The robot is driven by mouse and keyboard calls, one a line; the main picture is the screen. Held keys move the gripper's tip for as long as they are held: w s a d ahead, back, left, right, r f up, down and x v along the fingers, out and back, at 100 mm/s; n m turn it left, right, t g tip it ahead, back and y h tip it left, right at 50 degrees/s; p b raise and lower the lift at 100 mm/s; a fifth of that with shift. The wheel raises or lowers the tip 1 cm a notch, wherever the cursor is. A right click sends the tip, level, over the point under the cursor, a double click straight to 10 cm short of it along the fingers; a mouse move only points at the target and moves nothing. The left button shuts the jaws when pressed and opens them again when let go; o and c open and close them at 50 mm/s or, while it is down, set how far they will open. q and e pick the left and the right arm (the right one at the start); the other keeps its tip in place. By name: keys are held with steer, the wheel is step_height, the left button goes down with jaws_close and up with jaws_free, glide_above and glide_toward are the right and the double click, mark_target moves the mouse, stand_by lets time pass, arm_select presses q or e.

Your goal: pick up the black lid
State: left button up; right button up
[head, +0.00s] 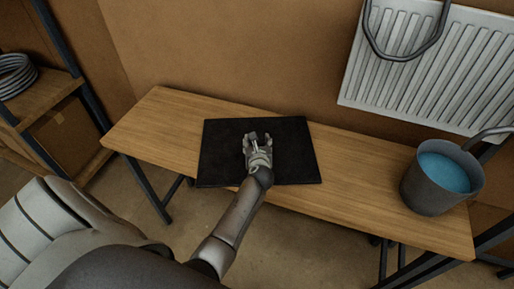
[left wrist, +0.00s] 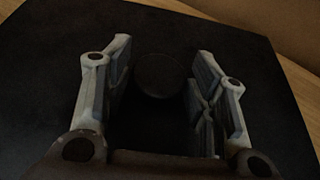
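The black lid (left wrist: 158,75) is a small round dark disc on the black mat (head: 215,160); its outline is hard to make out against the mat. In the left wrist view it lies between the two fingers of my left gripper, with a gap on each side. My left gripper (head: 257,137) is open over the middle of the mat; its fingers also show in the left wrist view (left wrist: 163,50). In the head view the gripper hides most or all of the lid. My right gripper is not in view.
The mat lies on a wooden bench (head: 350,170). A dark bucket (head: 425,194) of blue liquid stands at the bench's right end. A white radiator (head: 430,65) hangs on the wall behind. A shelf (head: 45,95) with a coiled hose (head: 15,75) stands left. The bench's left end is clear.

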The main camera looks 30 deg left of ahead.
arm_select(q)
jaws_close()
steer(key=shift+r, duration=0.1)
